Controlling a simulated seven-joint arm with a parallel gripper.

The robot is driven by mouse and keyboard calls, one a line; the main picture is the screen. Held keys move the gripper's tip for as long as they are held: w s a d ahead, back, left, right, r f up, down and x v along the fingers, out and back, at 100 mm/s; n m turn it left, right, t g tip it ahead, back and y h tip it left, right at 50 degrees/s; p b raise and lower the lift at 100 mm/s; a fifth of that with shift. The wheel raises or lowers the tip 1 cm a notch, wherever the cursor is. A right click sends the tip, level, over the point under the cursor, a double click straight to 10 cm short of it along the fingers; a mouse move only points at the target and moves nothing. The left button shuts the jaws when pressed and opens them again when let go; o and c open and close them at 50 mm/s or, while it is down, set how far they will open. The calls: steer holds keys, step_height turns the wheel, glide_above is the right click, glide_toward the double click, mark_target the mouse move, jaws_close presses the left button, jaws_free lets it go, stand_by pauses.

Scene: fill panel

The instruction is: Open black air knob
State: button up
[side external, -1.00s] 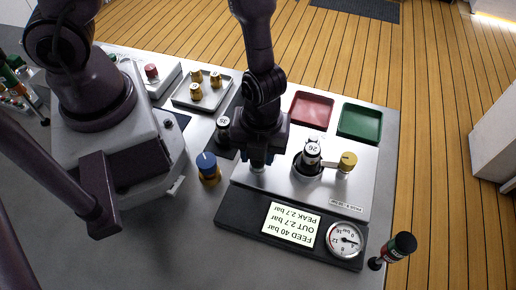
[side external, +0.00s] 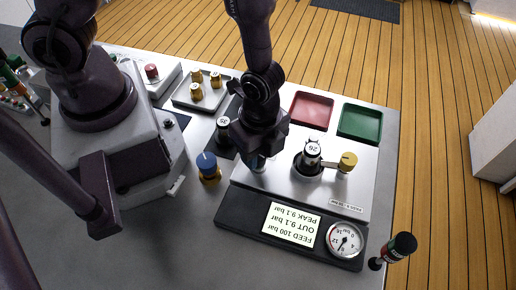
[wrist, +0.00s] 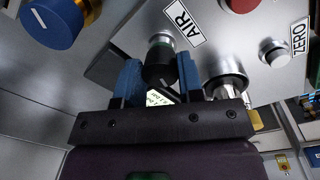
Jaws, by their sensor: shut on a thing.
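The black air knob (wrist: 160,62) sits on a silver stem beside the "AIR" label in the wrist view. My gripper (wrist: 160,75) has its two blue fingers on either side of the knob and is shut on it. In the side view my gripper (side external: 257,158) is over the left part of the silver panel (side external: 290,190) and hides the knob. The display (side external: 291,223) reads FEED 100 bar, OUT 9.1 bar, PEAK 9.1 bar. The round gauge (side external: 345,240) beside it has its needle pointing downward in the picture.
A bottle labelled 26 (side external: 313,150) stands in the panel's socket, beside a yellow knob (side external: 348,160). A blue-topped knob (side external: 207,165) is left of the panel. Red (side external: 311,110) and green (side external: 360,122) trays lie behind. A bottle labelled 35 (side external: 222,128) stands close to my gripper.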

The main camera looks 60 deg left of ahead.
steer(key=shift+n, duration=0.4)
steer(key=shift+w, duration=0.1)
steer(key=o, duration=0.9)
steer(key=r, duration=1.3)
steer(key=shift+w+a, duration=0.1)
steer(key=shift+w, duration=0.15)
